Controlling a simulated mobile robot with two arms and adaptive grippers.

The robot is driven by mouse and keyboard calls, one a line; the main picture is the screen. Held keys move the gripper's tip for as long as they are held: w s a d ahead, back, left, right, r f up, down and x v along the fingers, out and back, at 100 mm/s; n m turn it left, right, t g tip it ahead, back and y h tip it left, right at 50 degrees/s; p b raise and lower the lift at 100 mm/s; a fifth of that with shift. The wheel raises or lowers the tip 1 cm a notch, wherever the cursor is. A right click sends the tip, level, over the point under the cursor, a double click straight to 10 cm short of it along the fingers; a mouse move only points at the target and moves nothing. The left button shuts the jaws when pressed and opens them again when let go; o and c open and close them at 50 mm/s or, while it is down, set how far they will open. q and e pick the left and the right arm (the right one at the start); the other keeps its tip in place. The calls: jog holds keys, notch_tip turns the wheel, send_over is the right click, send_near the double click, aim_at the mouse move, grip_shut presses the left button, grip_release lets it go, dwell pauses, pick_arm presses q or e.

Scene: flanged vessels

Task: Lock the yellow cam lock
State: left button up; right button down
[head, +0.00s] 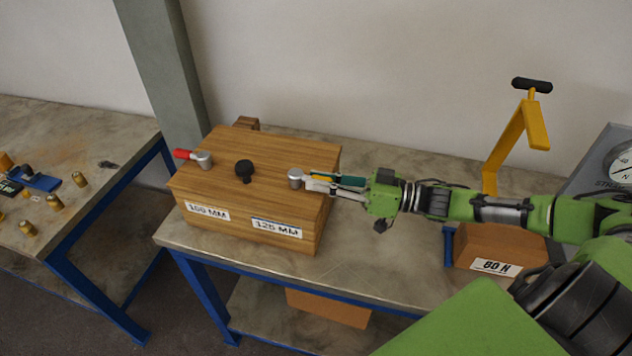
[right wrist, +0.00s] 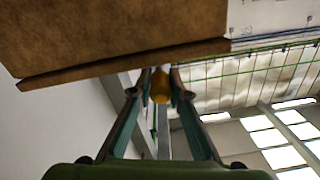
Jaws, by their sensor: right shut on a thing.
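The yellow cam lock (head: 295,178) sits on the right part of the wooden box top, above the 125 MM label. Its round grey hub is clear in the head view, and its handle points right, mostly hidden by my right gripper (head: 322,183). That gripper comes in from the right and is shut on the yellow handle. In the right wrist view the yellow handle end (right wrist: 160,86) shows between the two fingers of my right gripper (right wrist: 160,82). My left gripper is not in view.
The wooden box (head: 255,150) also bears a red-handled cam lock (head: 195,158) and a black knob (head: 244,170). A yellow bracket (head: 518,130) and an 80 N block (head: 497,245) stand to the right, near my arm. Another table with small brass parts (head: 54,202) is at left.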

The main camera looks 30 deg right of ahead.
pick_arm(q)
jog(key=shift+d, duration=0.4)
pick_arm(e)
jog(key=c, duration=1.9)
grip_release()
jog(key=shift+w, duration=0.1)
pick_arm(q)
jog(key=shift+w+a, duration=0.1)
pick_arm(e)
jog(key=shift+d, duration=0.15)
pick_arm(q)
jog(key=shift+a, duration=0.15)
pick_arm(e)
jog(key=v, duration=1.2)
